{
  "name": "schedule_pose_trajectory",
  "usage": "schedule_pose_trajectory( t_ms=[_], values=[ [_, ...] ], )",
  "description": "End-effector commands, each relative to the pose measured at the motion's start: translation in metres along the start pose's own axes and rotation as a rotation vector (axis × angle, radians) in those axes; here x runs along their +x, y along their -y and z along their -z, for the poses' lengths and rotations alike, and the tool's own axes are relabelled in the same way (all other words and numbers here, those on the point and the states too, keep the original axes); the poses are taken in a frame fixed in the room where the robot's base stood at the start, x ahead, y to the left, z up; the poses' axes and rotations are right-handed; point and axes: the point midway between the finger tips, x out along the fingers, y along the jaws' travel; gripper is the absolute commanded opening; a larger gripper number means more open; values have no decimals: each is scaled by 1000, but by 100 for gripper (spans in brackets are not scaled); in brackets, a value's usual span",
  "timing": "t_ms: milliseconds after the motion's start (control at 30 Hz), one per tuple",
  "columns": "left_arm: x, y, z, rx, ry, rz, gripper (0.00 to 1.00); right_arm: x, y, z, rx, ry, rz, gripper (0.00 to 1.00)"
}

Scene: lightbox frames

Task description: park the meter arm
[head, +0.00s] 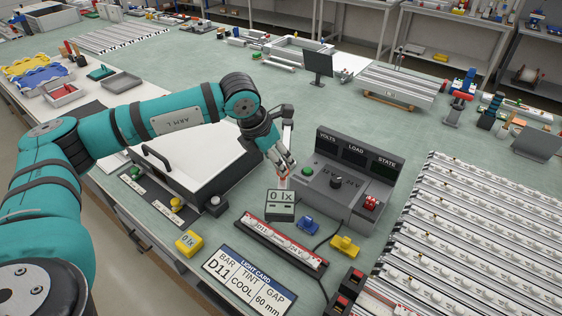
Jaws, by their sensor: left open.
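A small grey-green box (281,207) reading "0 lx" stands at the right front of the lightbox (222,186), which has a white top and a dark handle. My left gripper (284,168) is open and points down just above and behind the grey-green box. A small orange-red part (283,181) shows below its fingertips; I cannot tell whether they touch it. The gripper hides part of this area, and I cannot clearly make out the meter arm. My right gripper is out of view.
A grey control console (345,185) labelled volts, load and state stands close right of the gripper. A light bar (281,241), blue clip (308,225), yellow clip (345,246) and light card (249,281) lie in front. The bench behind the gripper is fairly clear.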

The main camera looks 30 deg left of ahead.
Motion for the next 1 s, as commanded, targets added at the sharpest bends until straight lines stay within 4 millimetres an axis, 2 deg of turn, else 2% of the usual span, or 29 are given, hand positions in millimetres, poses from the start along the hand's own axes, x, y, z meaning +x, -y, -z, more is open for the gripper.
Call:
schedule_pose_trajectory(
  t_ms=[100,300,667,1000],
  values=[
    [20,0,0,1,-3,0,54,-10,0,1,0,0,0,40],
    [42,0,-1,0,-1,0,54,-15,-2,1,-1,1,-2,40],
    [48,0,0,0,1,-1,54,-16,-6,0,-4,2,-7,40],
    [47,0,0,0,1,-1,10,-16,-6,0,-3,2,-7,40]
  ],
)
